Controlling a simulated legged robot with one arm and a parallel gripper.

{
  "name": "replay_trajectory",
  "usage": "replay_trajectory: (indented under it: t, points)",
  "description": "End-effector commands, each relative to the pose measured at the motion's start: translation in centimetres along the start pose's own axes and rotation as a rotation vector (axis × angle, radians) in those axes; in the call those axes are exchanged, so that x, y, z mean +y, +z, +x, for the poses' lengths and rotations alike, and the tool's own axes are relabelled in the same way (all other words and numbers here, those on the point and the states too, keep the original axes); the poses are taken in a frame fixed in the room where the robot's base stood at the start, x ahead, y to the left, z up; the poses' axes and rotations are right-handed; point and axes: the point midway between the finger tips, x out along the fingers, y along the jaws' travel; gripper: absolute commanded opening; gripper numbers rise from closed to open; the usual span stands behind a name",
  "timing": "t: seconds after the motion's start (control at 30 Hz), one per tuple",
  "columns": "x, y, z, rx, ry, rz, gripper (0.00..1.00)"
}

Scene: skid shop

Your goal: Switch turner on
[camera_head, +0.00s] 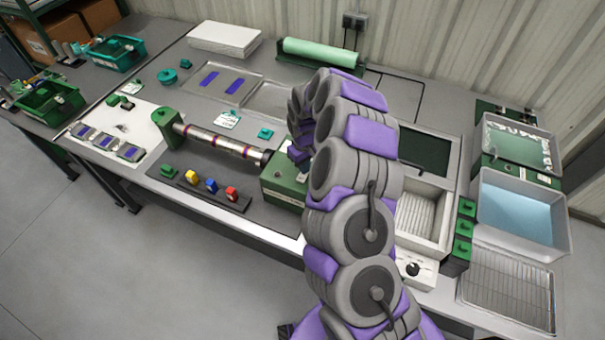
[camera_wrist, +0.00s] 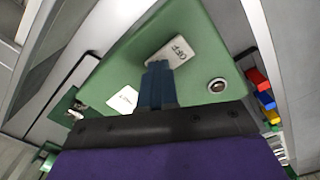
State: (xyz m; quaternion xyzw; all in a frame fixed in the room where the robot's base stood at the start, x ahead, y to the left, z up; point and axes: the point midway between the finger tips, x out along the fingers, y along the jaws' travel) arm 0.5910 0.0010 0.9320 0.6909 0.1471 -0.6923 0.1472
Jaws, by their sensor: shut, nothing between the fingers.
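The turner is a steel shaft with coloured bands (camera_head: 222,143) between a green end block (camera_head: 168,124) and a green drive box (camera_head: 283,186). In the wrist view, the green top of the box (camera_wrist: 206,110) bears a white plate reading OFF (camera_wrist: 176,50), another white plate (camera_wrist: 122,99) whose text I cannot read, and a round silver fitting (camera_wrist: 217,86). My gripper (camera_wrist: 158,72) is shut with nothing in it. Its tips are over the box beside the OFF plate and overlap its lower edge; contact is unclear. Any switch lever is hidden behind the fingers.
A dark rack with green, yellow, blue and red blocks (camera_head: 205,190) lies in front of the shaft. Right of my arm are a grey tray (camera_head: 423,212), a control box with a black knob (camera_head: 413,269) and a blue-filled tray (camera_head: 518,212). A green roll (camera_head: 322,52) stands behind.

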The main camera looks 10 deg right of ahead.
Motion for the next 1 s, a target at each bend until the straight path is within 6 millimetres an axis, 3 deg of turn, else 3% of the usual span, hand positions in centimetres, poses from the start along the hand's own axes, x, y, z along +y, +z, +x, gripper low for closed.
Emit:
replay_trajectory:
  t: [1.0]
  points:
    - [0.0, 0.1, -6.9, 0.002, 0.001, 0.0, 0.0]
